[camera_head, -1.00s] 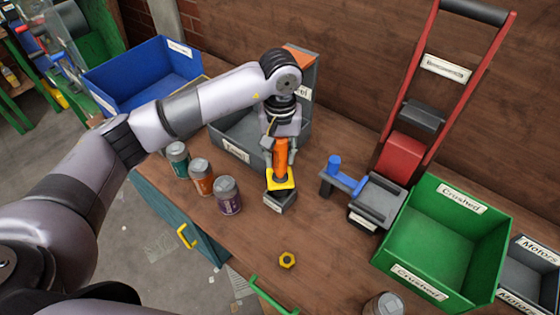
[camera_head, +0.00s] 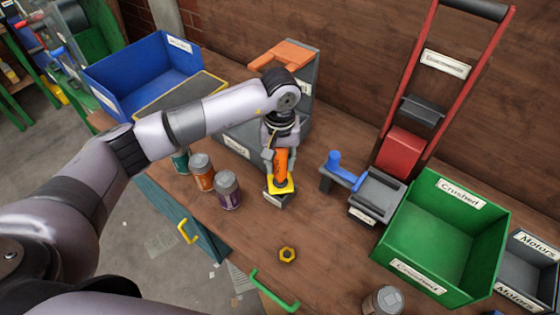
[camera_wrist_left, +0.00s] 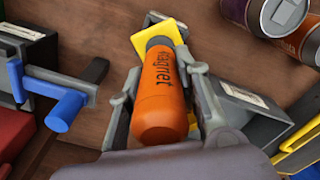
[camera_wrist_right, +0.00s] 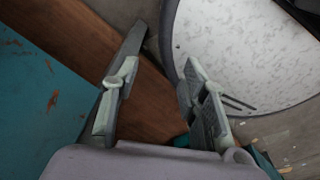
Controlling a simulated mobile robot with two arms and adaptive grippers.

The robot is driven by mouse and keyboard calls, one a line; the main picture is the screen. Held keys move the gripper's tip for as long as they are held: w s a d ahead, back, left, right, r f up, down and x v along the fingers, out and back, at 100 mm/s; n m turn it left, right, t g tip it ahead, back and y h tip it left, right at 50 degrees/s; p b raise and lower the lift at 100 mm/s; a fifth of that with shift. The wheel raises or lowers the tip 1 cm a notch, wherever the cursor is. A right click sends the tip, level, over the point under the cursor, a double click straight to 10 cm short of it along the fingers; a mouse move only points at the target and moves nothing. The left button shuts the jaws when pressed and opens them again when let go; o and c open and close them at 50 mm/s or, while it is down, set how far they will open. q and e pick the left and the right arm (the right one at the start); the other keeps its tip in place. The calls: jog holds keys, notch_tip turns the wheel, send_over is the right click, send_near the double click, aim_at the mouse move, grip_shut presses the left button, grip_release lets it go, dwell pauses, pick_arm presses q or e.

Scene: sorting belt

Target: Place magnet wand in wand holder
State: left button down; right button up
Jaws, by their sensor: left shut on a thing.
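The magnet wand has an orange handle (camera_head: 281,165) marked "Magnet" and a yellow plate (camera_head: 279,187) at its lower end. My left gripper (camera_head: 281,152) is shut on the handle, which also shows in the left wrist view (camera_wrist_left: 160,95). The wand stands roughly upright over a small dark box with a white label (camera_head: 279,201), which looks like the wand holder. I cannot tell whether the wand touches it. My right gripper (camera_wrist_right: 162,50) is open and empty, seen only in the right wrist view.
Several cans, such as the purple one (camera_head: 227,191), stand left of the wand. A grey device with a blue handle (camera_head: 345,175) and a green "Crushed" crate (camera_head: 410,265) are to the right. A grey bin (camera_head: 240,140) is behind.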

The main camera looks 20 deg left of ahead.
pick_arm(q)
jog(key=shift+s+f+b, duration=0.2)
jog(key=shift+f+b, duration=0.1)
jog(key=shift+f, duration=0.25)
jog(key=c, duration=1.6)
grip_release()
jog(key=shift+s, duration=0.1)
jog(key=shift+o, duration=1.3)
jog(key=shift+w+f, duration=0.1)
jog(key=shift+w, duration=0.2)
jog(key=shift+o, duration=0.8)
jog(key=shift+r, duration=0.2)
